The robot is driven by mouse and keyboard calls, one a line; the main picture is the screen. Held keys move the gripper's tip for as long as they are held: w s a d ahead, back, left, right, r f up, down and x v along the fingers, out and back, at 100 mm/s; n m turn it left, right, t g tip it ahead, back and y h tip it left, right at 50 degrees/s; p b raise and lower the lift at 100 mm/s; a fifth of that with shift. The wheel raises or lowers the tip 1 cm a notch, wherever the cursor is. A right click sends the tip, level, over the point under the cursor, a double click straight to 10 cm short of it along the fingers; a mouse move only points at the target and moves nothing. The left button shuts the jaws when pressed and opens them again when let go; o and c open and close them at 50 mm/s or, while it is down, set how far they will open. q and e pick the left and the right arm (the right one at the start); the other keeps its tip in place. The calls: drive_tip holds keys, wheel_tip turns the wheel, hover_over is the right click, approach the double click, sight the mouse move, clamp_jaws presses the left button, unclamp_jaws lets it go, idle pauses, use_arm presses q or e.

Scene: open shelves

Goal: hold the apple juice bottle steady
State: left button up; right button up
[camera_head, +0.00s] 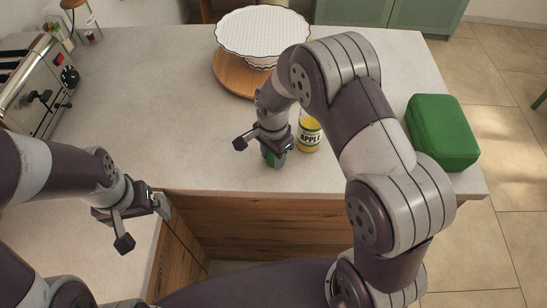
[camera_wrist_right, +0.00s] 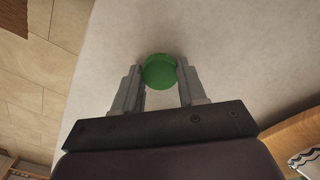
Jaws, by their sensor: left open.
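The bottle with the APPLE label (camera_head: 310,138) stands on the counter in the head view, yellow with a pale label. Its upper part is partly hidden by my right arm. My right gripper (camera_head: 271,153) is just left of it, pointing down at the counter. In the right wrist view a round green piece (camera_wrist_right: 159,72) sits between the two fingers, with both sides against them. A bit of this green shows under the gripper in the head view (camera_head: 270,158). I cannot tell whether it is part of the bottle. My left gripper (camera_head: 146,222) is open and empty, near the counter's front edge.
A wooden round stand (camera_head: 232,78) with a white scalloped dish (camera_head: 262,32) is at the back. A green box (camera_head: 443,132) lies by the right edge. A toaster (camera_head: 38,88) stands at the left. The counter (camera_head: 150,100) is clear between toaster and right gripper.

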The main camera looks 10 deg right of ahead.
sight(273, 158)
drive_tip(key=shift+r, duration=0.55)
wheel_tip(273, 158, up, 3)
drive_tip(key=shift+w+f+b, duration=0.1)
drive_tip(key=shift+b, duration=0.35)
use_arm(q)
wheel_tip(273, 158, down, 2)
drive_tip(key=shift+f+b, duration=0.25)
drive_tip(key=shift+b, duration=0.55)
use_arm(e)
drive_tip(key=s+d+r, duration=0.7)
drive_tip(key=d, duration=0.2)
drive_tip(key=shift+s+d, duration=0.15)
use_arm(q)
drive_tip(key=shift+o, duration=0.2)
